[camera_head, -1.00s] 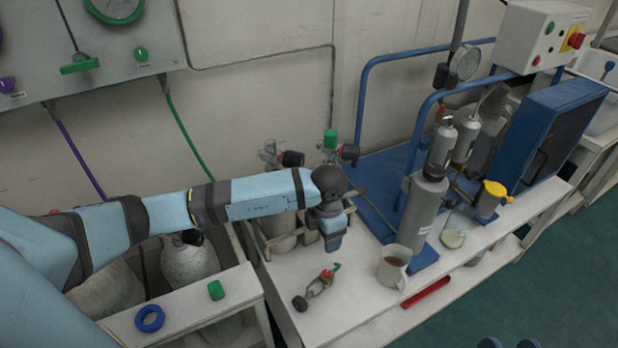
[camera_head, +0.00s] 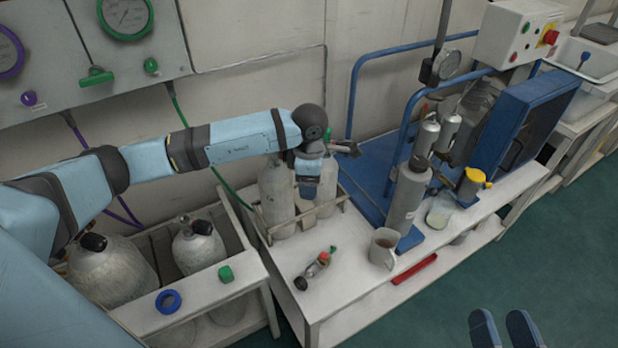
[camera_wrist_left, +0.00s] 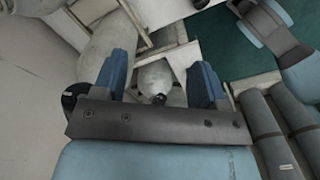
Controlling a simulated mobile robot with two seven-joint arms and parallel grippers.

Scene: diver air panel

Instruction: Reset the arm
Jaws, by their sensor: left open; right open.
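My left arm reaches in from the left in the head view. Its gripper (camera_head: 308,188) is in front of the grey cylinders at the wall end of the white bench, above the bench top. In the left wrist view its two blue fingers (camera_wrist_left: 160,82) stand wide apart with nothing held between them. A pale cylinder (camera_wrist_left: 160,72) shows beyond and below the gap. My right gripper (camera_head: 503,328) shows at the bottom right of the head view as two separate blue fingertips over the green floor, open and empty.
A blue ring (camera_head: 168,301) and green cap (camera_head: 226,274) lie on the left rack. A gauge panel (camera_head: 130,60) is behind my left arm.

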